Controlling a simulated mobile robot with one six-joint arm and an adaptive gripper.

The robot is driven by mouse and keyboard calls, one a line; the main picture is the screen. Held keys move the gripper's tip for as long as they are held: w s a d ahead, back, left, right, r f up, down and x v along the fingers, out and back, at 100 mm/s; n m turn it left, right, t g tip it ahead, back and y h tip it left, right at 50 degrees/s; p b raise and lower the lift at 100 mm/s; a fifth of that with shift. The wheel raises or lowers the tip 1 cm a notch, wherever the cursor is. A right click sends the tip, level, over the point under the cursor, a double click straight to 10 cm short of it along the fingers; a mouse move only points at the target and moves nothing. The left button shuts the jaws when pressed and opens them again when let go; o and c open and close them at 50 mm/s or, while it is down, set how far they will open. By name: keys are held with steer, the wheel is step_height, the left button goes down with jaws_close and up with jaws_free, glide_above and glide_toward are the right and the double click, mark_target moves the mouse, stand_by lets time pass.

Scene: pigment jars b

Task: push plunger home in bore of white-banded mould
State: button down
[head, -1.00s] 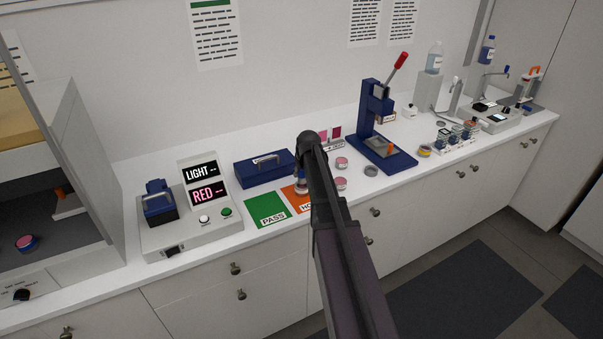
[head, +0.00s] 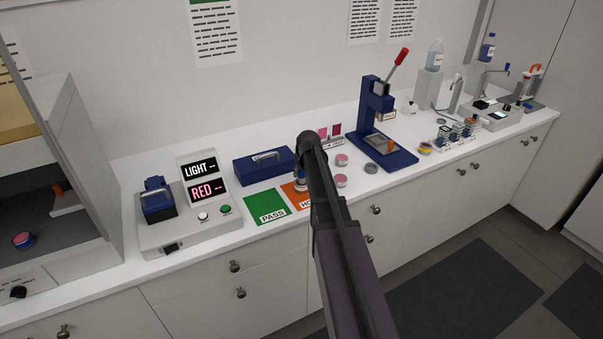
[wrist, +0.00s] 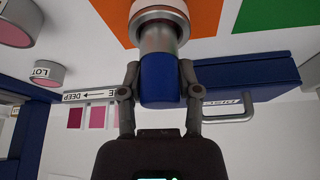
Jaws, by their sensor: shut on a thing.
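My gripper (wrist: 159,78) is shut on the blue handle of the plunger (wrist: 158,82) in the wrist view, one finger on each side. The plunger's steel part (wrist: 157,40) runs from the handle to the white-banded mould (wrist: 158,14), whose wider round rim shows at the top edge. The plunger looks in line with the mould, but how deep it sits in the bore cannot be told. In the head view my arm hides the gripper and most of the held pieces; a bit of blue and grey (head: 301,186) shows beside it.
An orange mat (head: 296,192) and a green PASS mat (head: 266,207) lie close by. A blue case (head: 263,168) stands behind them. Pink-topped jars (head: 341,180) and a blue press (head: 372,120) stand to the right. A display unit (head: 203,178) is at left.

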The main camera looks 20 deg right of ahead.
steer(key=shift+f+b, duration=0.75)
steer(key=shift+f, duration=0.05)
steer(key=shift+c, duration=1.1)
jaws_free()
steer(key=shift+r, duration=0.1)
steer(key=shift+r, duration=0.1)
step_height(320, 180, up, 8)
steer(key=p, duration=0.8)
steer(key=shift+r+p, duration=0.2)
steer(key=shift+p, duration=0.2)
steer(key=s+a+f+n+g, duration=0.1)
steer(key=s+a+g, duration=0.3)
steer(key=s+a, duration=1.9)
steer(key=s+f, duration=0.1)
steer(key=s, duration=0.2)
steer(key=shift+s+a+g+y+b, duration=0.2)
steer(key=shift+s+g+y+b, duration=0.1)
